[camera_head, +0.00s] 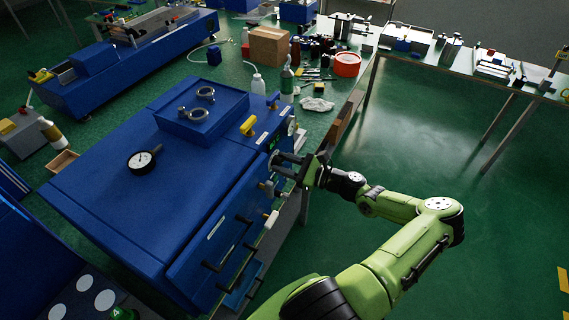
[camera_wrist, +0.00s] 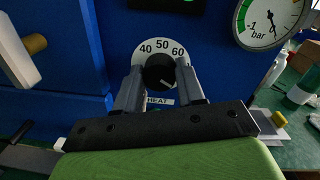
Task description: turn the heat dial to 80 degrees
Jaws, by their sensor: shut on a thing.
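The heat dial (camera_wrist: 158,72) is a black knob in front of a white scale plate (camera_wrist: 160,50) on the blue press front. The numbers 40, 50 and 60 show above the knob; the lower part of the scale is hidden by my fingers. A label reading HEAT (camera_wrist: 160,100) sits below it. My gripper (camera_wrist: 160,78) is shut on the knob, one finger on its left and one on its right. I cannot tell which number the knob points to. In the head view my gripper (camera_head: 281,168) reaches the right side of the blue press (camera_head: 150,215).
A bar pressure gauge (camera_wrist: 272,18) is to the upper right of the dial. A lever with a pale handle (camera_wrist: 18,55) is to the left. A dark display (camera_wrist: 150,4) is above. Bottles (camera_head: 287,83) and a red tub (camera_head: 347,64) stand on the bench behind. Open floor lies right.

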